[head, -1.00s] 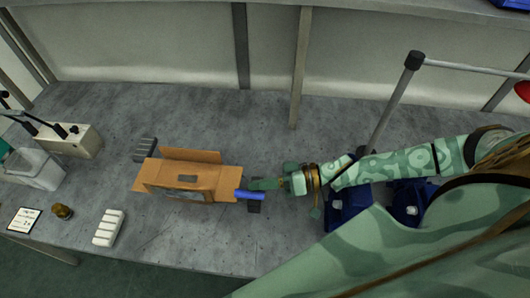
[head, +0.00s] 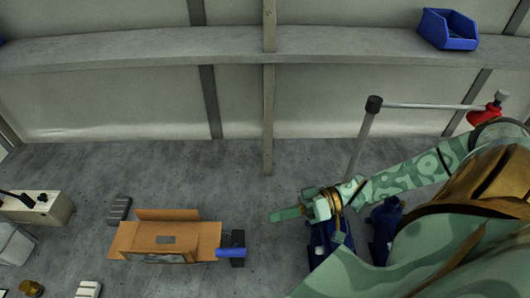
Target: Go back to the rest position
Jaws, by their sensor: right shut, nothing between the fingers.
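My right gripper (head: 274,215) comes in from the right on my green patterned arm. It is shut with nothing in it, above the grey bench and apart from the box. My left gripper is out of the picture. An open cardboard box (head: 152,240) lies at the lower left with its flaps spread. A blue cylindrical piece (head: 230,252) and a dark block (head: 238,262) are at the box's right end.
Two blue pump-like units (head: 328,246) stand below my right arm. A metal post with a crossbar (head: 363,140) rises behind it. A shelf (head: 130,55) runs along the back wall and bears a blue bin (head: 448,29). The bench (head: 200,180) is clear behind the box.

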